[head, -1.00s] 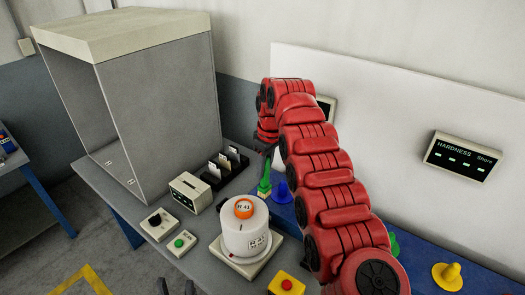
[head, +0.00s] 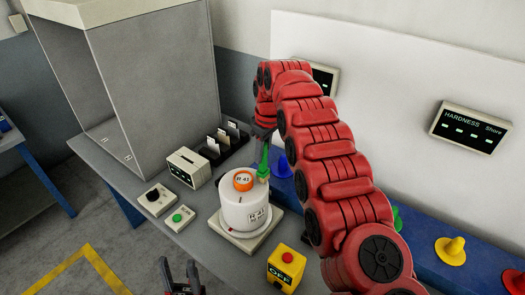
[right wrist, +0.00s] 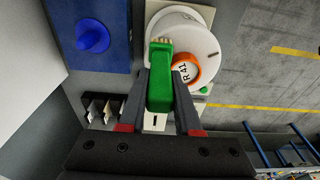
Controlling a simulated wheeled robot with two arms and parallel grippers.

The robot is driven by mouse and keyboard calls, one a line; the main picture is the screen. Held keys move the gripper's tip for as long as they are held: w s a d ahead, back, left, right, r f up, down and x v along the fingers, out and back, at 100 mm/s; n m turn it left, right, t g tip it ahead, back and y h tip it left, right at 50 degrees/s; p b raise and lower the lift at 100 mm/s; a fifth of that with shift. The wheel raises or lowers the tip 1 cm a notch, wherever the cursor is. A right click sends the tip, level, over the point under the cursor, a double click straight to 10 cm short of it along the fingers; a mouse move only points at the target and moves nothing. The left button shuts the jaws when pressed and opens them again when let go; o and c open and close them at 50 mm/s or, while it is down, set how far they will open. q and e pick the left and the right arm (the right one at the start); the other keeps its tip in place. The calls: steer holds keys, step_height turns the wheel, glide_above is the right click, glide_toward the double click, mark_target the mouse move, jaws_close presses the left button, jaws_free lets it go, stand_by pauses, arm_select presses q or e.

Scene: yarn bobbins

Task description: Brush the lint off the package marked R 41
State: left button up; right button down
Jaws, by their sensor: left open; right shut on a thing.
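The white yarn package (head: 240,212) with an orange core marked R 41 (head: 243,181) stands upright on a pale square base (head: 256,242). It also shows in the right wrist view (right wrist: 172,25), with a small dark fleck on its top face near the rim. My right gripper (right wrist: 161,76) is shut on the green brush (right wrist: 160,92). The brush also shows in the head view (head: 263,164), at the package's far right rim. Its pale bristles lie over the package's top; whether they touch I cannot tell. My left gripper (head: 181,278) is open and empty, in front of the package.
A yellow box with a red button (head: 286,268) stands right of the package. Switch boxes (head: 179,218), a small meter (head: 188,167) and a card rack (head: 226,143) stand left and behind. A grey booth (head: 150,90) rises behind left. Coloured cones stand on a blue strip (head: 420,255).

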steer(key=shift+f+b, duration=0.45)
stand_by(0.9)
steer(key=shift+b, duration=0.3)
steer(key=shift+s+b, duration=0.1)
steer(key=shift+b, duration=0.85)
steer(key=shift+s+a+b, duration=0.1)
steer(key=shift+s+b, duration=0.65)
steer(key=shift+b, duration=1.45)
steer(key=shift+s+b, duration=0.2)
steer(key=shift+b, duration=0.1)
steer(key=shift+s, duration=0.1)
steer(key=shift+s+r, duration=0.1)
